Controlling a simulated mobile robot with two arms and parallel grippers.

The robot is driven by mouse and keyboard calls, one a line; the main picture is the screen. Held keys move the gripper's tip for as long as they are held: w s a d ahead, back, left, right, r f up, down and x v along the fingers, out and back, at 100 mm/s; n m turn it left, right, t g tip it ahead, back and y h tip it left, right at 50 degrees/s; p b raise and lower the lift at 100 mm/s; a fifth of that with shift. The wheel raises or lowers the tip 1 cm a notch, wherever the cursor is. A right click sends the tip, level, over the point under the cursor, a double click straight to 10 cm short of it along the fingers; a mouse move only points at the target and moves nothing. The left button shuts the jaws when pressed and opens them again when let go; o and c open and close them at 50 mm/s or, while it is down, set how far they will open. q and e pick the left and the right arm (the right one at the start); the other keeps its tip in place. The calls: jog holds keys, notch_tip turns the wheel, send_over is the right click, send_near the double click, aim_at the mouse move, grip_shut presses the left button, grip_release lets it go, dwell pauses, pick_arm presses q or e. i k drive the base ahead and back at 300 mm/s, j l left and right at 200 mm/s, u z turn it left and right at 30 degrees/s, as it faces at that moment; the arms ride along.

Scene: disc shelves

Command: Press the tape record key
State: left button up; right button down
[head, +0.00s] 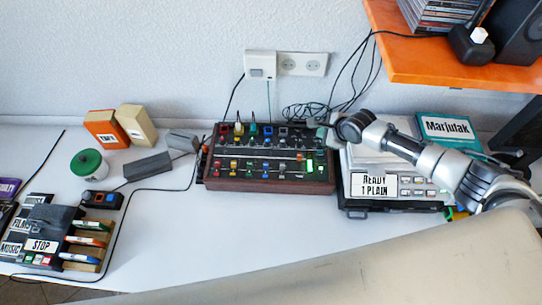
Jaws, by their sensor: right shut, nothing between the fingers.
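My right arm comes in from the right. Its gripper (316,123) is shut and empty, over the back right corner of a wood-sided mixer-like console (268,158). I cannot tell if it touches the console. The console has rows of small coloured buttons and knobs, with a lit green strip near its right end. No key readable as tape record shows; the markings are too small. A pale device (385,157) labelled "READY 1 PLAIN" stands right of the console, partly hidden by my arm. My left gripper is not in view.
A dark unit (40,243) labelled "STOP" and "MUSIC" sits at the far left. A green-lidded jar (88,162), an orange box (105,129) and grey blocks stand left of the console. An orange shelf (430,55) overhangs at upper right. The white table's (200,235) front middle is clear.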

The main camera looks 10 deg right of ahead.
aim_at(47, 260)
jog(key=k, duration=1.5)
